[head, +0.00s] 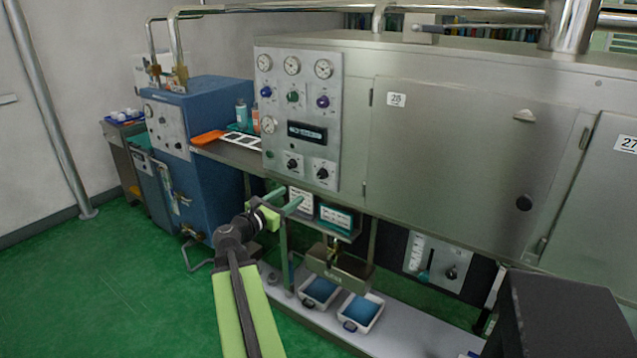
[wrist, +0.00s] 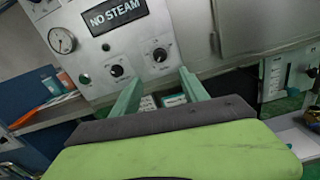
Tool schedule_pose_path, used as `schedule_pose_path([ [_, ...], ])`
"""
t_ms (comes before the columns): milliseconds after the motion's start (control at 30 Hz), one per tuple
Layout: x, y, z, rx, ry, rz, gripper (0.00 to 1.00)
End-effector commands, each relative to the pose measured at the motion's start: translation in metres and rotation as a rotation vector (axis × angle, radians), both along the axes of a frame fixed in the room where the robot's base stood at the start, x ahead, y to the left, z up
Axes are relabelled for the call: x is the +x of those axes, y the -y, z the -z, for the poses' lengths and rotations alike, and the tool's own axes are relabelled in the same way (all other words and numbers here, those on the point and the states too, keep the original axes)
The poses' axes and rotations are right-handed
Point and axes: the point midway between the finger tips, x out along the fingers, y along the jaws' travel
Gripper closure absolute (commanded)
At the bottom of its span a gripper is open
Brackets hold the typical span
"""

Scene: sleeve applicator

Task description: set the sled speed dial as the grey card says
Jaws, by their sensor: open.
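My gripper (head: 286,200) is open and empty, in front of the lower edge of the steel control panel (head: 268,95). Its two green fingers also show in the wrist view (wrist: 157,82). A pale grey card (head: 301,201) with small lines of print is beside the fingers, below the panel; I cannot read it. Two black dials, a left dial (head: 292,165) and a right dial (head: 322,173), sit low on the panel. A black knob (head: 450,273) is on a lower plate beside a slider (head: 424,275). The labels are too small to tell which is the sled speed dial.
Two white trays with blue contents, one left (head: 320,307) and one right (head: 343,326), stand below. A blue machine (head: 222,130) is on the left, a dark box (head: 560,318) at lower right. Green floor at left is clear.

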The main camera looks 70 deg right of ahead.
Motion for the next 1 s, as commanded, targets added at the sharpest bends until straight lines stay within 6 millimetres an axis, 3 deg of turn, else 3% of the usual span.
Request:
schedule_pose_path([
  [400,-0.026,0.103,0.0,0.001,0.003,0.004,0.48],
  [600,-0.036,0.14,0.001,0.001,0.003,0.003,0.48],
  [767,-0.04,0.154,0.001,0.001,0.004,0.002,0.48],
  [1000,-0.042,0.156,0.001,0.001,0.004,0.003,0.48],
])
